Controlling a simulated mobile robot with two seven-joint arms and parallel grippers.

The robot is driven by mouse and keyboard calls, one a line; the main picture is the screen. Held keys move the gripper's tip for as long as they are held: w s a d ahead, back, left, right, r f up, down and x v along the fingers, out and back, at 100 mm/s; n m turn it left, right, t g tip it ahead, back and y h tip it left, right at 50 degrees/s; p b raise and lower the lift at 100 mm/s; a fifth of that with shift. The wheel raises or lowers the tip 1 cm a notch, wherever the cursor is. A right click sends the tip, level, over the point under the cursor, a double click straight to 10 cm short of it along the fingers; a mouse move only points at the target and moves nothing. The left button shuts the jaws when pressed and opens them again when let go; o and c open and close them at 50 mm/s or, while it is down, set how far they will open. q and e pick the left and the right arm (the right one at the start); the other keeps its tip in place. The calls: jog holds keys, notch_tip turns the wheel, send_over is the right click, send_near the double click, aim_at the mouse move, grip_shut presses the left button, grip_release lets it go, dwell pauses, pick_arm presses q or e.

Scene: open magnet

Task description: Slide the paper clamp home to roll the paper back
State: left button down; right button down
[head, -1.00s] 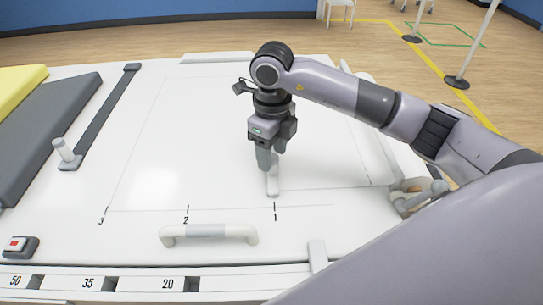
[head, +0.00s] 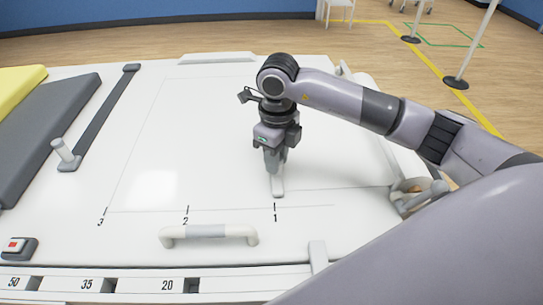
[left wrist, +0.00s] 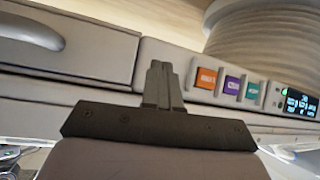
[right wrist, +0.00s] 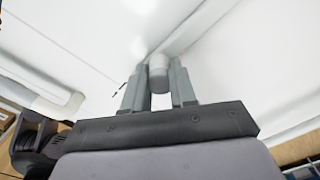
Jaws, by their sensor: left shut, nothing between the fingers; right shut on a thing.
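The paper clamp is a pale narrow bar with a short upright knob. Its near foot (head: 278,188) shows at mark 1 in the head view. My right gripper (head: 272,160) stands over it, pointing down, and hides the knob and much of the bar. In the right wrist view, the grey-white knob (right wrist: 158,72) sits between the fingers of my right gripper (right wrist: 159,85), which is shut on it. The bar (right wrist: 190,33) runs away to the upper right. My left gripper (left wrist: 160,75) shows only in the left wrist view, shut and empty.
The white sheet area (head: 190,140) is clear left of my arm. A dark bar with a knob (head: 62,149) lies beyond mark 3. A white handle (head: 208,232) stands at the front edge. In the left wrist view, coloured buttons (left wrist: 232,86) line a panel.

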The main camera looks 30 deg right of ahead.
jog(key=s+d, duration=0.2)
jog(key=d, duration=0.2)
jog(key=s+d+b, duration=0.1)
jog(key=s+d, duration=0.1)
jog(key=d, duration=0.3)
jog(key=s+d+b, duration=0.1)
jog(key=s+d, duration=0.2)
jog(key=d, duration=0.2)
jog(key=shift+d, duration=0.1)
jog(key=shift+s+d, duration=0.25)
jog(key=shift+d, duration=0.45)
jog(key=c, duration=0.9)
grip_release()
jog(key=shift+d, duration=0.1)
jog(key=shift+r, duration=0.1)
notch_tip(320, 180, up, 7)
jog(key=shift+p, duration=0.45)
